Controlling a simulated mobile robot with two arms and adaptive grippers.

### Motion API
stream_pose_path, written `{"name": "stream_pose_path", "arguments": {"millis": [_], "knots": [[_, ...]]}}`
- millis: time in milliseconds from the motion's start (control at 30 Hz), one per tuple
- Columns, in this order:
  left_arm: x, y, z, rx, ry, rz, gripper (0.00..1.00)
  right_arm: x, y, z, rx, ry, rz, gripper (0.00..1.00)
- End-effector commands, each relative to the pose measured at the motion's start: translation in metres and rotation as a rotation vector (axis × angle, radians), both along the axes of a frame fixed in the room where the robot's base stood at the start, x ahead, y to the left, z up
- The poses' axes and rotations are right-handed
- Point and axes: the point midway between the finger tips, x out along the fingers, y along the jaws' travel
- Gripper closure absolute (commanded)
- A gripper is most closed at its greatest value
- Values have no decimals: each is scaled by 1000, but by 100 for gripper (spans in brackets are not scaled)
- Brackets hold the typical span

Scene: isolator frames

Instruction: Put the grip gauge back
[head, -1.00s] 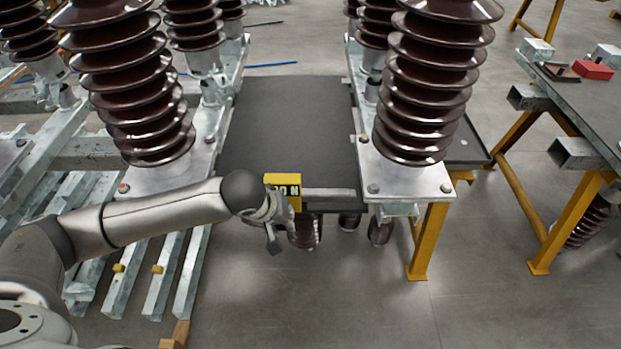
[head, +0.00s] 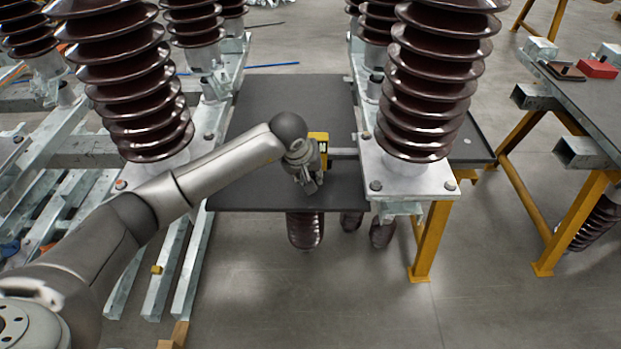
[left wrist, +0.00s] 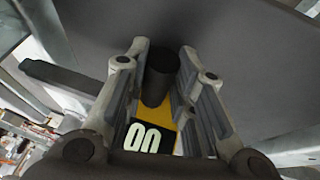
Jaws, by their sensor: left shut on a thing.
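The grip gauge (head: 318,150) is a yellow block with a dark display, and a grey bar shows at its right side. My left gripper (head: 307,176) is shut on it over the dark tabletop (head: 270,110) between the insulator posts. In the left wrist view the fingers (left wrist: 163,62) stand on both sides of a black cylinder and the yellow gauge body (left wrist: 158,138), whose display shows pale digits. I cannot tell whether the gauge touches the tabletop. My right gripper is not in view.
Tall brown ribbed insulators (head: 130,90) and (head: 435,80) flank the tabletop on steel bases. A yellow-legged bench (head: 595,120) at the right carries a red box (head: 597,68). The far part of the dark tabletop is clear.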

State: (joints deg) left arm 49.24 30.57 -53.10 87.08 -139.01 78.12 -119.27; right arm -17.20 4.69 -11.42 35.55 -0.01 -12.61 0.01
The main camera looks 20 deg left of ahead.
Motion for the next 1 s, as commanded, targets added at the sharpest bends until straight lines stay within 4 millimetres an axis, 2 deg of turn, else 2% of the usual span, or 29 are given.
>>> {"name": "stream_pose_path", "arguments": {"millis": [33, 133, 567, 600, 733, 1000], "knots": [[7, -2, 0, -3, -4, 1, 100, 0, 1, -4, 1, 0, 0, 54], [4, -1, -13, -2, -2, 0, 100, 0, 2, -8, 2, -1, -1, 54], [5, -1, -18, -1, -4, 0, 100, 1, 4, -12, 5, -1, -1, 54], [4, -1, -17, -1, 0, 0, 70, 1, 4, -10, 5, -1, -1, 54], [3, -1, -17, 0, 0, 0, 54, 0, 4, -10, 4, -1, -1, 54], [3, -1, -17, 0, 0, 0, 54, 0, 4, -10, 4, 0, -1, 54]]}}
